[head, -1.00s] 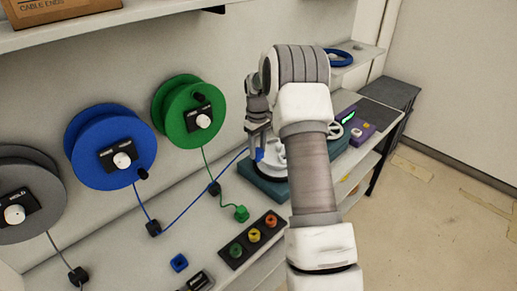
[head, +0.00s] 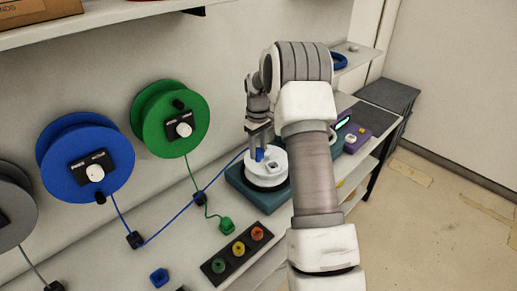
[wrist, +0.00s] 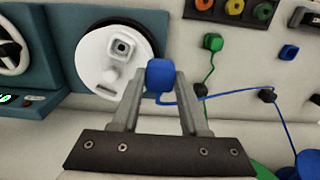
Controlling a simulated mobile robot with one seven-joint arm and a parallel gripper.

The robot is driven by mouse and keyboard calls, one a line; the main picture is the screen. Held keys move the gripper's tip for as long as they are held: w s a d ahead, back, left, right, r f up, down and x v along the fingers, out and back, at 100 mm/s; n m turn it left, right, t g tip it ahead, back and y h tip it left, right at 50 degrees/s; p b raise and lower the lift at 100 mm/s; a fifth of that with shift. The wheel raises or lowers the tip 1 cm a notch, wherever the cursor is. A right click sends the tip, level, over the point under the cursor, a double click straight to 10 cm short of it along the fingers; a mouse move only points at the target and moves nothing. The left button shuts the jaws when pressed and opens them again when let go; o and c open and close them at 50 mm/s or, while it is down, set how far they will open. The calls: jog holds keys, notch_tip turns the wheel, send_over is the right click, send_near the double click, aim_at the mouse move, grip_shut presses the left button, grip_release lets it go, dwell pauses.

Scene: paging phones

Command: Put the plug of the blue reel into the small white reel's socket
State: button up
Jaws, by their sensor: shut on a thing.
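My gripper (head: 258,146) is shut on the blue plug (wrist: 160,76), which also shows between the fingertips in the head view (head: 259,155). A blue cable runs from it to the blue reel (head: 86,164) on the wall. The small white reel (head: 266,176) sits on a teal base (head: 238,180) below my gripper. In the wrist view the white reel (wrist: 92,60) has a square socket (wrist: 122,47) on its face and a round knob beside it. The plug appears to the right of and below the socket there, apart from it. Its height above the reel is unclear.
A green reel (head: 170,124) and a grey reel (head: 12,212) hang on the wall. A green plug (head: 226,224), a blue block (head: 159,277) and a strip of coloured sockets (head: 238,250) lie on the bench. A purple device (head: 352,137) stands behind my arm.

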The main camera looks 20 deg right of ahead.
jog(key=shift+a, duration=0.15)
jog(key=w+d+p, duration=0.2)
jog(key=d, duration=0.5)
jog(key=w+d+p, duration=0.2)
jog(key=w+d, duration=0.1)
jog(key=d, duration=0.4)
jog(key=shift+d+p, duration=0.2)
jog(key=shift+p, duration=0.1)
jog(key=shift+a, duration=0.1)
jog(key=s+a+b, duration=0.2)
jog(key=a+b, duration=0.1)
jog(key=a, duration=0.3)
jog(key=shift+s+a+f+b, duration=0.2)
jog(key=shift+a+f+b, duration=0.1)
dwell(0.4)
jog(key=shift+f, duration=0.15)
jog(key=shift+f+b, duration=1.55)
jog(key=shift+f, duration=0.8)
jog(key=shift+f+b, duration=1)
jog(key=shift+f, duration=0.35)
